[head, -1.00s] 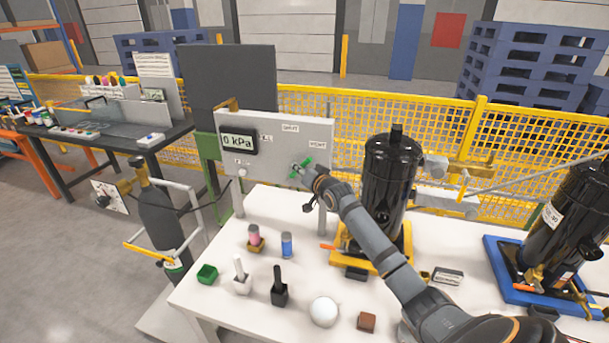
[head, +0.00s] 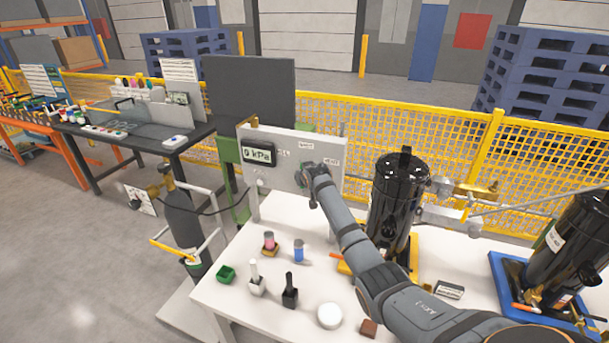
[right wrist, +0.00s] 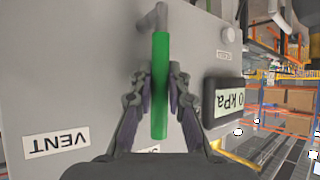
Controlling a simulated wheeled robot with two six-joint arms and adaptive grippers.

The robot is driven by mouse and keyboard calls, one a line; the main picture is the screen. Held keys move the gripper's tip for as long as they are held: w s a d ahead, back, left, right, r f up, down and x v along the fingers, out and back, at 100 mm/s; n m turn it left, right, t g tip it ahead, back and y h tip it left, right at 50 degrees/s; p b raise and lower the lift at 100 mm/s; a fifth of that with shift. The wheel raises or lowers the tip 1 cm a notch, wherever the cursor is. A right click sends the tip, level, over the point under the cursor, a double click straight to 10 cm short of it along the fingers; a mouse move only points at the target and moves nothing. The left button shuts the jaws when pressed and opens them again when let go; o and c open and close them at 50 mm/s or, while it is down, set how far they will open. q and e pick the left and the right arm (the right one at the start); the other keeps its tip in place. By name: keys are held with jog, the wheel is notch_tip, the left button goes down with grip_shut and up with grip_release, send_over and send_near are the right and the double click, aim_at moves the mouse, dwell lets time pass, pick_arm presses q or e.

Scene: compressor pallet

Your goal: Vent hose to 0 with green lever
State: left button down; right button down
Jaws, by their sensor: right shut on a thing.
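The green lever (right wrist: 160,85) is in the right wrist view, between the fingers of my right gripper (right wrist: 160,100), which is shut on it. In the head view my right gripper (head: 312,172) is at the grey panel (head: 275,170) and hides most of the lever. A "VENT" label (right wrist: 56,142) is on the panel to the lever's left in the wrist view. The pressure display (head: 258,154) reads 0 kPa; it also shows in the wrist view (right wrist: 226,102). My left gripper is not in view.
A black compressor (head: 397,195) stands right of my right arm, and another (head: 575,245) sits on a blue pallet (head: 515,282). Small items, including a white round piece (head: 329,315), lie on the white table (head: 235,300). A dark gas cylinder (head: 182,225) stands left of it.

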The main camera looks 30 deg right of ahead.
dwell(0.5)
jog(key=c, duration=1.3)
grip_release()
jog(key=v, duration=1.2)
jog(key=shift+w+a+r, duration=0.1)
jog(key=shift+w, duration=0.05)
